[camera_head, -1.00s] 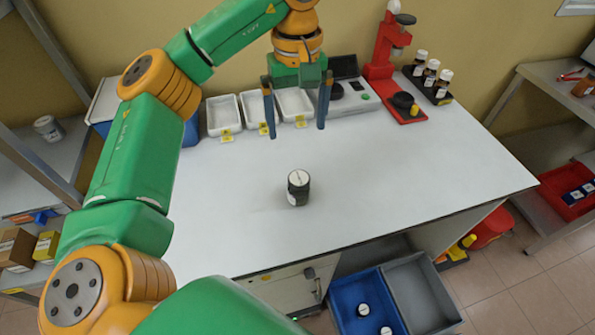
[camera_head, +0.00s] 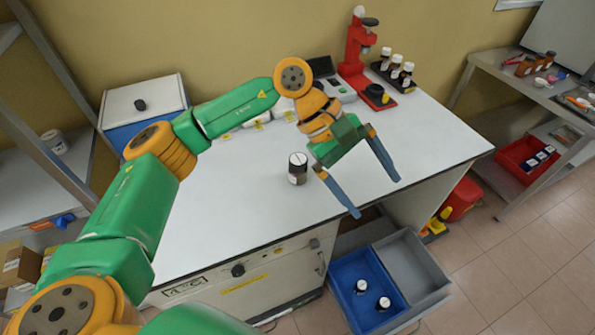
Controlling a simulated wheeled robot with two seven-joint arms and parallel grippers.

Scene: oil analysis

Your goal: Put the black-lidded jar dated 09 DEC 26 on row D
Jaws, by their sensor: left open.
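A dark jar (camera_head: 297,172) with a pale label on its lid stands upright on the white bench (camera_head: 235,205). Its date is too small to read. My left gripper (camera_head: 376,198) is open and empty, to the right of the jar and over the bench's front right part, apart from the jar. Two more jars with pale tops (camera_head: 361,286) lie or stand in the blue bin (camera_head: 345,312) below the bench front; their dates cannot be read either. I see no readable row D mark. My right gripper is not in view.
A blue and white box (camera_head: 145,105) is at the back left. A grey bin (camera_head: 410,275) adjoins the blue one. Shelving (camera_head: 40,170) stands at left, a side table (camera_head: 500,75) at right.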

